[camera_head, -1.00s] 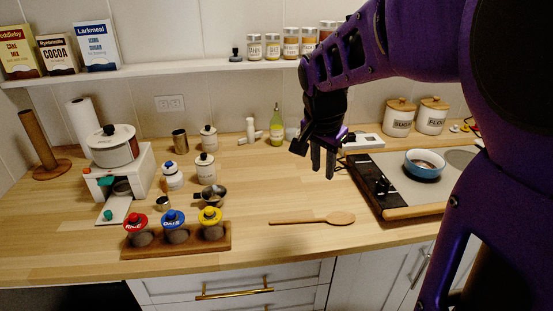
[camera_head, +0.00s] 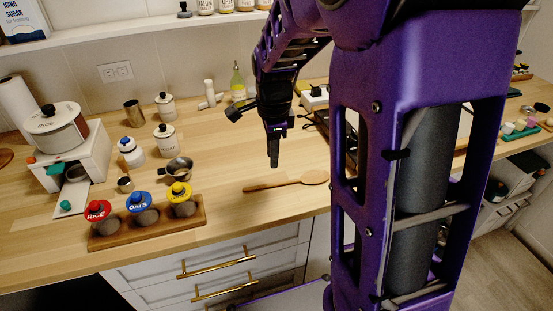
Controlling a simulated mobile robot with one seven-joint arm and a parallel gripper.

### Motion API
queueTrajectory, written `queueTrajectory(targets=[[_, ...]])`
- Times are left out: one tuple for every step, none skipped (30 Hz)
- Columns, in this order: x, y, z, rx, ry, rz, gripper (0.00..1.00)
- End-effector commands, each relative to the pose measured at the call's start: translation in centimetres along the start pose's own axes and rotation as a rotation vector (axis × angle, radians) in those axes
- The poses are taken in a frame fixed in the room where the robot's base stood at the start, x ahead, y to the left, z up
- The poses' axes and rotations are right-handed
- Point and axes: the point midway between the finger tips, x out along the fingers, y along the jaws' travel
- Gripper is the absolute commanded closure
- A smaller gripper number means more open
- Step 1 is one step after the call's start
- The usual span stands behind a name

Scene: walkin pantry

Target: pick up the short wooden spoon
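A short wooden spoon (camera_head: 286,183) lies flat on the light wooden counter, its handle to the left and its bowl to the right. My gripper (camera_head: 274,160) points straight down above and just behind the spoon, over its middle. A gap shows between the fingertips and the spoon in the picture, and nothing shows in the gripper. The fingers overlap from this side, so I cannot tell whether they are open or shut. The right end of the spoon's bowl lies close to my purple arm.
Left of the spoon stand a rack (camera_head: 150,229) of red, blue and yellow lidded jars and a small metal pan (camera_head: 178,168). My arm hides much of the stove (camera_head: 318,122). The counter around the spoon's handle is clear.

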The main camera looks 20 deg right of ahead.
Motion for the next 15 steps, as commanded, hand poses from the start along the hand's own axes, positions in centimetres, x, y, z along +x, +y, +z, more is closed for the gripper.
queueTrajectory(targets=[[1.3,0.1,0.0,0.000,0.001,0.005,0.70],[1.8,0.1,0.0,0.000,0.001,0.004,0.70],[2.5,0.1,0.0,0.000,0.001,0.004,0.70],[2.9,0.1,0.0,0.000,0.001,0.003,0.70],[3.3,0.1,0.0,0.000,0.001,0.003,0.70],[3.6,0.0,0.0,0.000,0.000,0.002,0.70],[3.8,0.0,0.0,0.000,0.000,0.001,0.70],[4.0,0.0,0.0,0.000,0.000,0.000,0.70],[4.2,0.0,0.0,0.000,0.000,0.000,0.70],[4.3,0.0,0.0,-0.001,0.000,0.001,0.70],[4.5,0.1,0.0,-0.001,0.000,0.001,0.70],[4.9,0.1,0.1,-0.001,0.000,0.001,0.70],[5.2,0.1,0.1,-0.001,0.000,0.001,0.70],[5.7,0.2,0.1,-0.001,0.000,0.002,0.70],[6.3,0.3,0.2,-0.001,0.001,0.004,0.70]])
